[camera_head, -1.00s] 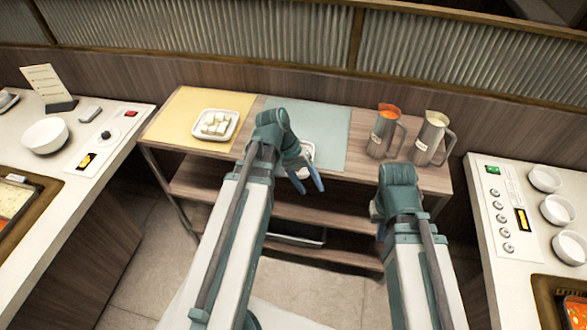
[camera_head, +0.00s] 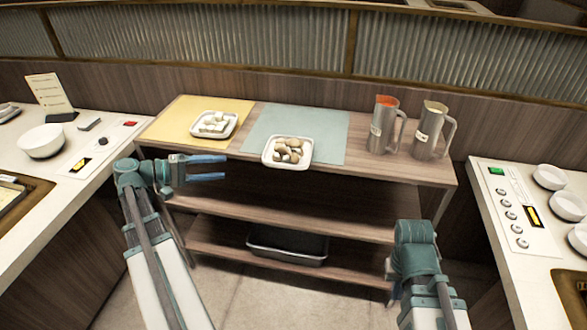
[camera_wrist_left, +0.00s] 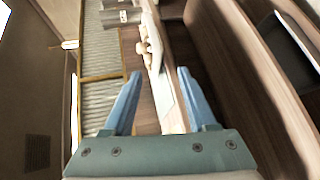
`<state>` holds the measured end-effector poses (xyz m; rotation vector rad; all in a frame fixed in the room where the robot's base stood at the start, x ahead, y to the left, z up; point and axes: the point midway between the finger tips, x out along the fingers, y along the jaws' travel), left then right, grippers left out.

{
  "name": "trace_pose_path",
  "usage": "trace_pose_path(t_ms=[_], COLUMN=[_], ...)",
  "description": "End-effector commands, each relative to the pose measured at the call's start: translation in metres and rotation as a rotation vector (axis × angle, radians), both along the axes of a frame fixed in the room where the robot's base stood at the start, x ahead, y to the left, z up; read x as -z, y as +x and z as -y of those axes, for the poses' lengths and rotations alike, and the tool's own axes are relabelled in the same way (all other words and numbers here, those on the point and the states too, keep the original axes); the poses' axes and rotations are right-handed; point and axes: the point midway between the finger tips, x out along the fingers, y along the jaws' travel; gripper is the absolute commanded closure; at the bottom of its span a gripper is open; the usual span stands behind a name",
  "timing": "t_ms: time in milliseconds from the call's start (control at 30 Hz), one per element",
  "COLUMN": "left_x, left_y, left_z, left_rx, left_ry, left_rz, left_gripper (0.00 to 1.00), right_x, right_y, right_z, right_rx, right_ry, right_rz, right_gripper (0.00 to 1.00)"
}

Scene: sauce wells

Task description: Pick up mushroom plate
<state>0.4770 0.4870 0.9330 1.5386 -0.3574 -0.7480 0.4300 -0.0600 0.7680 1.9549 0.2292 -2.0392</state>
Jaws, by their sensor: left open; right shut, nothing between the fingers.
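The mushroom plate (camera_head: 287,165) is a white square dish with several brown mushrooms on it. It sits at the front edge of the blue mat (camera_head: 325,130) on the shelf top. My left gripper (camera_head: 226,168) is open and empty, left of the plate and apart from it, with its blue fingers pointing right. In the left wrist view the plate (camera_wrist_left: 160,75) shows beyond and between the open fingers (camera_wrist_left: 157,85). My right arm (camera_head: 415,245) is at the lower right; its fingers are hidden.
A second white plate with pale cubes (camera_head: 213,125) sits on the yellow mat (camera_head: 180,115). Two metal pitchers (camera_head: 383,125) (camera_head: 432,130) stand on the right of the shelf top. A dark tray (camera_head: 288,246) lies on the lower shelf. Counters flank both sides.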

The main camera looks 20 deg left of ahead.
Motion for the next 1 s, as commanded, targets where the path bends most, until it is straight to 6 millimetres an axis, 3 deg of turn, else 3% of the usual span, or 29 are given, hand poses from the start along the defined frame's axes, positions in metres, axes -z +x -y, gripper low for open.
trace_pose_path(t_ms=[100, 267, 700, 1000], left_x=[-0.001, -0.003, 0.013, 0.015], left_y=[-0.008, -0.009, 0.044, 0.057], left_z=[-0.015, -0.016, 0.028, 0.037], left_rx=[-0.029, -0.033, -0.029, -0.033], left_ry=[-0.015, -0.02, -0.019, -0.019], left_rz=[0.027, 0.034, 0.033, 0.032], left_gripper=[0.42, 0.42, 0.42, 0.42], right_x=[0.006, 0.006, 0.021, 0.023], right_y=[0.0, 0.0, 0.0, 0.0], right_z=[0.0, 0.0, 0.0, 0.0], right_rx=[0.0, 0.0, 0.0, 0.0], right_ry=[0.0, 0.0, 0.0, 0.0], right_rz=[0.0, 0.0, 0.0, 0.0], right_gripper=[1.0, 1.0, 1.0, 1.0])
